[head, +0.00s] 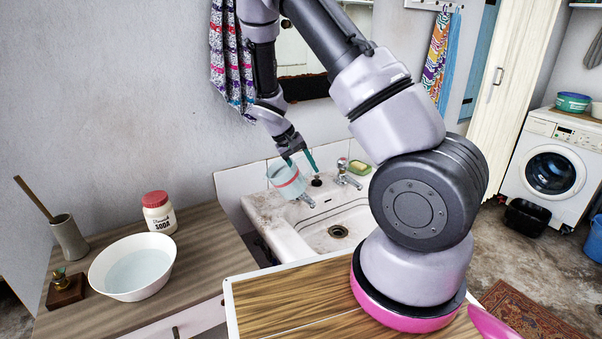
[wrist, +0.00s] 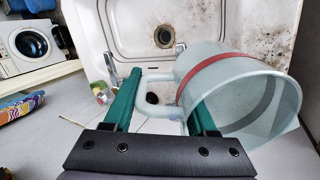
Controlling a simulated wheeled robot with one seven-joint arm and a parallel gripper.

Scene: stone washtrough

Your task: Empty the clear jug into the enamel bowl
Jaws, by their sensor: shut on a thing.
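The clear jug (head: 287,184), pale and see-through with a red band, hangs in the air above the left end of the sink. It looks tilted in the head view. In the wrist view the jug (wrist: 232,95) lies to the right, its wide mouth toward the lower right; I cannot tell how much liquid is in it. My gripper (head: 298,160) is shut on the jug's handle (wrist: 158,112). The white enamel bowl (head: 101,273) stands on the wooden counter at the left, well apart from the jug, with pale bluish liquid inside.
A soda jar (head: 159,212) with a red lid stands behind the bowl. A brush holder (head: 69,238) and a small wooden block (head: 65,291) are left of it. The stone sink (head: 262,212) has a tap (head: 345,174). Bare counter lies right of the bowl.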

